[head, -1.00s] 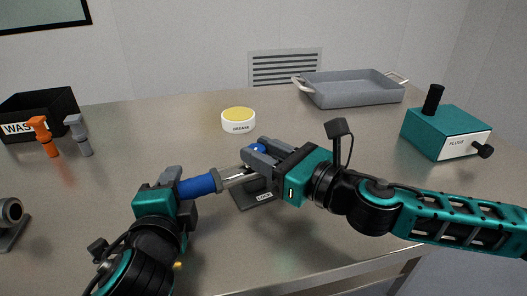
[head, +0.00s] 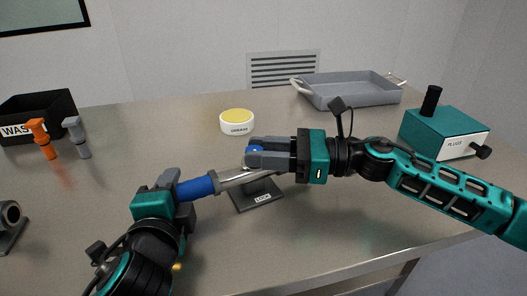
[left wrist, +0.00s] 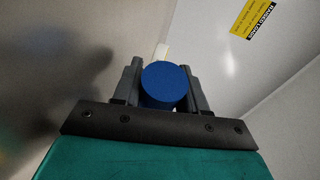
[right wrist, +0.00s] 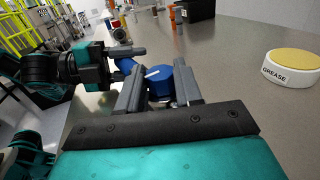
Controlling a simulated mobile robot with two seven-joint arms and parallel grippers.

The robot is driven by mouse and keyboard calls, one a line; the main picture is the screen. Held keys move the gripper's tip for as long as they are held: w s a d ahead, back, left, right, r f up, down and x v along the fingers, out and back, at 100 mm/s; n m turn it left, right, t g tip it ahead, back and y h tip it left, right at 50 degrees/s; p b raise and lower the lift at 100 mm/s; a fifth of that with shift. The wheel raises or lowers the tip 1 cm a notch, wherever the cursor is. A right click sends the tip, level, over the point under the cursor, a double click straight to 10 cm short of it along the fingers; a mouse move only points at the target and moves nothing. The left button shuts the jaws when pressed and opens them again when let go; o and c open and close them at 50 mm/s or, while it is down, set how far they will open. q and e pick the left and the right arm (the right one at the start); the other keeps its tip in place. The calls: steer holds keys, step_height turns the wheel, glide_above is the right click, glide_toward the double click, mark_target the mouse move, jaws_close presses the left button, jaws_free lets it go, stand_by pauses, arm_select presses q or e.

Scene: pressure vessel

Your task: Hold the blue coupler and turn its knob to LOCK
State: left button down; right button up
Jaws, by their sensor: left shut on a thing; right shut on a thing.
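The blue coupler has a blue handle (head: 197,187), a silver middle and a blue knob (head: 254,149) at its far right end, above a dark stand with a white label (head: 262,198). My left gripper (head: 180,188) is shut on the handle; the handle's round blue end (left wrist: 165,85) sits between its fingers in the left wrist view. My right gripper (head: 256,154) is shut on the knob. In the right wrist view the knob (right wrist: 160,84) is between the fingers, with a white line on its top. The fingers hide part of the knob in the head view, and I cannot read its setting.
A grease tin (head: 237,123) stands behind the coupler. A grey tray (head: 350,92) and a teal box labelled PLUGS (head: 445,135) are at the right. A black waste bin (head: 40,110), an orange tool (head: 42,138) and a grey tool (head: 76,138) are at the left.

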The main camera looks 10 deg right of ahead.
steer(key=shift+w+n+g+y, duration=0.15)
steer(key=shift+n+g+y, duration=0.15)
steer(key=shift+n+g, duration=0.6)
steer(key=shift+g, duration=0.5)
steer(key=o, duration=1.1)
steer(key=shift+c, duration=0.2)
steer(key=d, duration=0.4)
steer(key=s+d, duration=0.1)
steer(key=d, duration=0.3)
steer(key=s+d, duration=0.1)
steer(key=d, duration=0.3)
steer(key=shift+s, duration=0.25)
arm_select(q)
steer(key=c, duration=0.5)
jaws_free()
arm_select(e)
steer(key=shift+a, duration=0.1)
